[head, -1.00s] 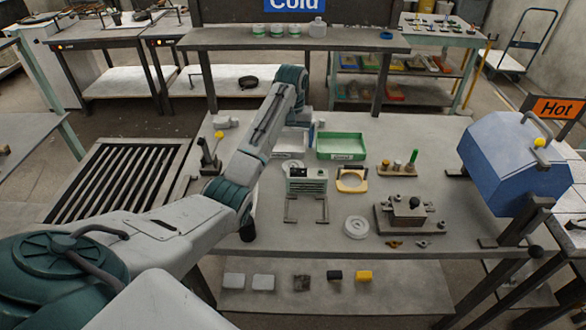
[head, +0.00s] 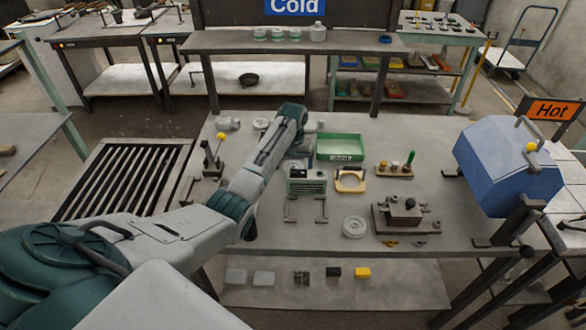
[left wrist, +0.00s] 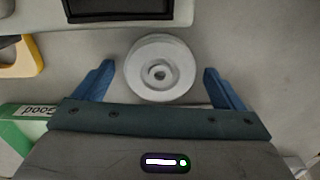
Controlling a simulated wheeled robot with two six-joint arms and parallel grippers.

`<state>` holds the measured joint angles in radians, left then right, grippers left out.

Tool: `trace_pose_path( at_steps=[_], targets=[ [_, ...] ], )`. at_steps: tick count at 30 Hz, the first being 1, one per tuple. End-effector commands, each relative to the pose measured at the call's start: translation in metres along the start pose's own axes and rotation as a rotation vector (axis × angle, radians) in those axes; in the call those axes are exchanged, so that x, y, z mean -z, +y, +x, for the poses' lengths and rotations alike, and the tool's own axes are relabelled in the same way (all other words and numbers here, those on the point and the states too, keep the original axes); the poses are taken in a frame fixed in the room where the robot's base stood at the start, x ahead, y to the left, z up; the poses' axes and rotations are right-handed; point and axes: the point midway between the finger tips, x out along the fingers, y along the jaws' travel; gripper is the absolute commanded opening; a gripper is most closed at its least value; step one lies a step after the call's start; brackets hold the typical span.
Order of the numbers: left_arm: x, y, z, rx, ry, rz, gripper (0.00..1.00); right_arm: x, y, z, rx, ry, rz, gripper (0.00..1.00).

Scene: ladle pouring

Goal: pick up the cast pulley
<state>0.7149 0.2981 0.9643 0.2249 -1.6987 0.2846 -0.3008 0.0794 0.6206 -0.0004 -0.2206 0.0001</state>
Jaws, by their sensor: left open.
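A pale grey, round cast pulley (left wrist: 160,68) with a central hub lies flat on the table in the left wrist view. My left gripper (left wrist: 158,74) is open, with one blue finger on each side of the pulley and a visible gap at both sides. How high the fingers are above the table is hard to tell. In the head view my left gripper (head: 297,157) is over the table behind the small grey-green device, and the arm and gripper largely hide this pulley. A similar round part (head: 355,227) lies nearer the front. My right gripper is not in view.
The grey-green device (head: 307,183) stands close to the pulley. A green tray (head: 340,158) and a yellow frame-like part (head: 350,181) are to the right. Another round part (head: 262,124) lies at the back. A blue box (head: 508,165) stands far right.

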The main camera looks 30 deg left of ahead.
Motion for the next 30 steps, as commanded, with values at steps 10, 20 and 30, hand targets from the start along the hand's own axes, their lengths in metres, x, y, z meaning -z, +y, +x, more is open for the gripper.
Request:
trace_pose_path(
  at_steps=[10,20,30],
  targets=[
    [0.000,0.000,-0.001,0.000,0.000,0.000,0.37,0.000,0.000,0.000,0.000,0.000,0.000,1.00],
    [0.001,0.000,-0.009,-0.001,0.004,0.000,0.37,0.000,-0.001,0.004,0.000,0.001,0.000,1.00],
    [0.002,0.000,-0.074,-0.002,0.006,0.000,0.37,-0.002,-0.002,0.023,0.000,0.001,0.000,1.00]
  ],
)
